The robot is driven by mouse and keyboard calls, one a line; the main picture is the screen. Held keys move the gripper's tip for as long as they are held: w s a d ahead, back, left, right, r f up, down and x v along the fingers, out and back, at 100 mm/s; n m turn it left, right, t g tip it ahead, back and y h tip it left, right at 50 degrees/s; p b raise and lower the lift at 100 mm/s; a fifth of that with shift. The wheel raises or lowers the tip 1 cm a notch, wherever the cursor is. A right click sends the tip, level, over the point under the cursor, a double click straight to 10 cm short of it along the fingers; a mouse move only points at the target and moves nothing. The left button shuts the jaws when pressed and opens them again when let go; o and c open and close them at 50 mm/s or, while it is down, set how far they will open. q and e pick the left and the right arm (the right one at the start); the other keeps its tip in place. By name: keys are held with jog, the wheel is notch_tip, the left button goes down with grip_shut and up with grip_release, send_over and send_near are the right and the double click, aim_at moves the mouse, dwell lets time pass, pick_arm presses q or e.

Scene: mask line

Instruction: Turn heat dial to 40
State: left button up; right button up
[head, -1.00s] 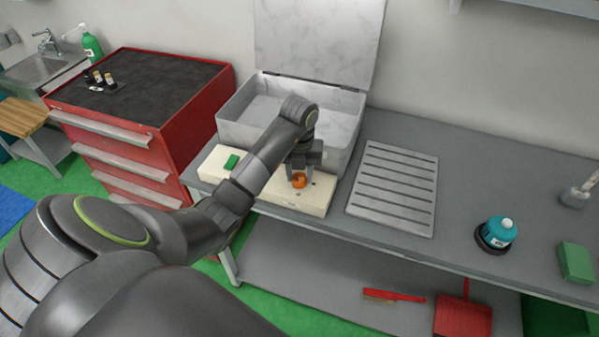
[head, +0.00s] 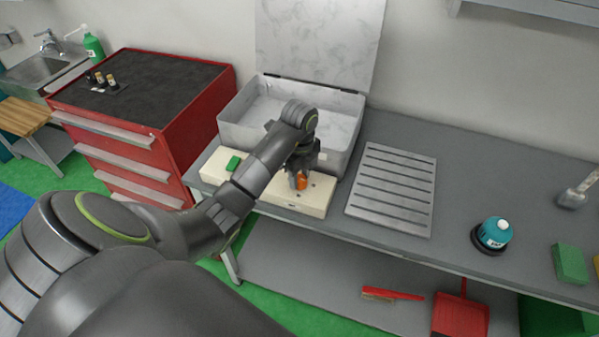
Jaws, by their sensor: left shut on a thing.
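An orange heat dial (head: 301,183) sits on the front of the cream-coloured base panel (head: 318,203) of an open-lidded grey box (head: 232,131). My left gripper (head: 300,181) points down from above and is shut on the dial, its fingers partly hiding it. The dial's scale marks are too small to read. A green switch (head: 234,163) is on the same panel, left of the dial. My right gripper is not in view.
A slatted metal plate (head: 392,190) lies on the grey bench right of the box. A red drawer cabinet (head: 190,130) stands left. The box lid (head: 318,40) stands up behind.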

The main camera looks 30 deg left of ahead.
pick_arm(q)
jog(key=n+p, duration=0.1)
jog(key=n, duration=0.4)
jog(key=shift+p, duration=0.3)
jog(key=shift+n, duration=0.3)
jog(key=o, duration=1)
